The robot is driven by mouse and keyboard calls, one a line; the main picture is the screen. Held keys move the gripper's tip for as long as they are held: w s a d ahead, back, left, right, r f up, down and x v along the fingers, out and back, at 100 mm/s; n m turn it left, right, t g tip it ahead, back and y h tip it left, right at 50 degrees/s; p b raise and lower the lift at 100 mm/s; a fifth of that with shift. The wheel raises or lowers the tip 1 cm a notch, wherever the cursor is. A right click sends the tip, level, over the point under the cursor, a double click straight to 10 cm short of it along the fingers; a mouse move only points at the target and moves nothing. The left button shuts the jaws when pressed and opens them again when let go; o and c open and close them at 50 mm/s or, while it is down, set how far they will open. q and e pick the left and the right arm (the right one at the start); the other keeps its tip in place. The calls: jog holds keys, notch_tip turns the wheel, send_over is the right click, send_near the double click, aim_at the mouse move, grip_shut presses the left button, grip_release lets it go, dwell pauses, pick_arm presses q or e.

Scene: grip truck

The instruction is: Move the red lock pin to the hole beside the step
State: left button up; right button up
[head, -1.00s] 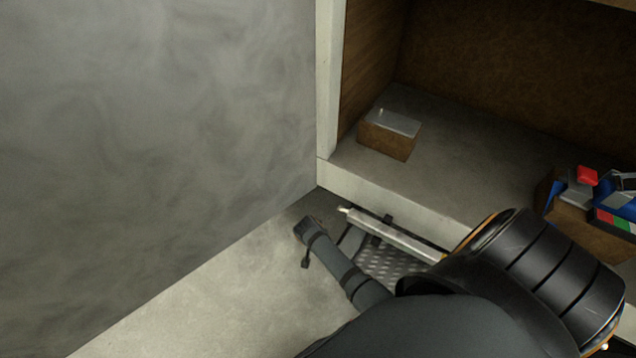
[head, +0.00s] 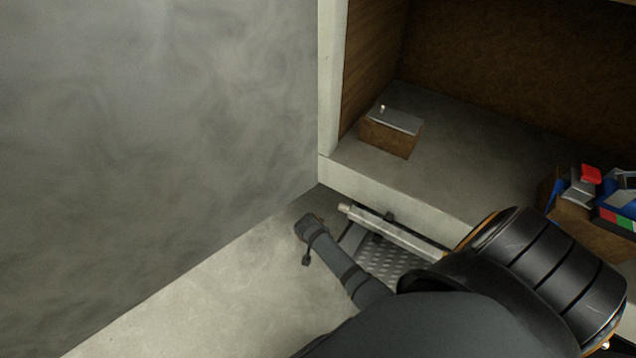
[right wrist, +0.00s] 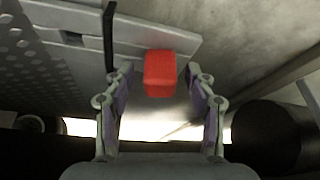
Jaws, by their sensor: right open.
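The red lock pin (right wrist: 160,73) shows as a red block in the right wrist view, between and slightly beyond the fingertips of my right gripper (right wrist: 160,85). The gripper is open, with gaps on both sides of the pin. The metal step (head: 383,262), with a patterned tread and a pale bar along its edge, sits low beside the truck bed in the head view, partly covered by my right arm. The pin and the right fingers are hidden in the head view. I cannot make out the hole. My left gripper is not in view.
A grey wall (head: 160,150) fills the left. The truck bed (head: 470,160) holds a small brown box (head: 390,137) with a metal plate on top, and a crate (head: 580,228) of red, blue and green items at the right. Bare floor (head: 230,290) lies left of the step.

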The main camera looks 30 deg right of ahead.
jog(key=v, duration=1.1)
jog(key=shift+r, duration=0.35)
jog(key=shift+s+a, duration=0.1)
jog(key=shift+s, duration=0.05)
